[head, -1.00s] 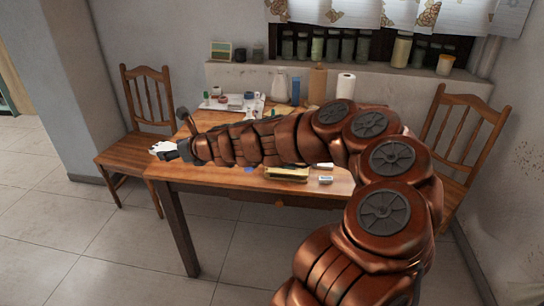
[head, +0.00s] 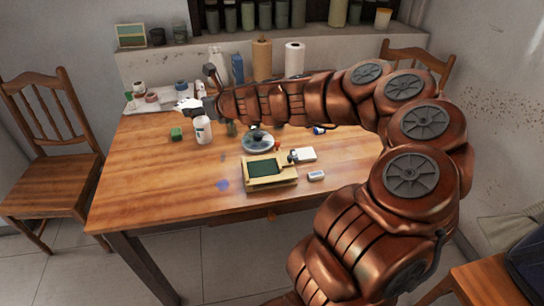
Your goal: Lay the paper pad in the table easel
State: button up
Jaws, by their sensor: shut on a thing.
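The table easel (head: 268,171), a pale wooden frame with a dark green panel, lies low near the front middle of the table. My gripper (head: 190,104) is at the far left end of my outstretched arm, over the table's back left. It is shut on a small white thing (head: 184,103), too small and partly hidden to identify. The gripper is well to the left of and behind the easel.
A white bottle (head: 203,130) and a green block (head: 176,134) stand below my gripper. A round grey dish (head: 258,140) lies behind the easel. A small eraser-like block (head: 316,175) lies to its right. A paper roll (head: 294,60) stands at the back. The table's front left is clear.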

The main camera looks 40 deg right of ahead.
jog(key=s+d+f+n+y+b, duration=0.1)
jog(key=s+d+f+b, duration=0.1)
jog(key=d+f, duration=0.15)
jog(key=n+g+y+b, duration=0.4)
jog(key=n+y, duration=0.1)
send_over(272, 166)
jog(key=s+a, duration=0.2)
jog(key=s, duration=0.3)
jog(key=f, duration=0.7)
jog(key=shift+s+a+f, duration=0.1)
jog(key=shift+s+f, duration=0.1)
jog(key=shift+f, duration=0.1)
jog(key=s+f+n+g+y+b, duration=0.1)
jog(key=s+n+g+b, duration=0.1)
jog(key=s, duration=0.8)
jog(key=shift+s+d+f, duration=0.2)
jog(key=shift+d+f, duration=0.05)
jog(key=shift+d, duration=0.05)
jog(key=w, duration=0.5)
jog(key=w+d+f, duration=0.1)
jog(key=w, duration=0.9)
jog(key=shift+w+d+f+p, duration=0.25)
jog(key=shift+w+p, duration=0.05)
jog(key=shift+p, duration=0.05)
notch_tip(272, 166, down, 4)
jog(key=shift+r, duration=0.25)
jog(key=shift+y, duration=0.3)
jog(key=o, duration=1.4)
jog(key=shift+f, duration=0.1)
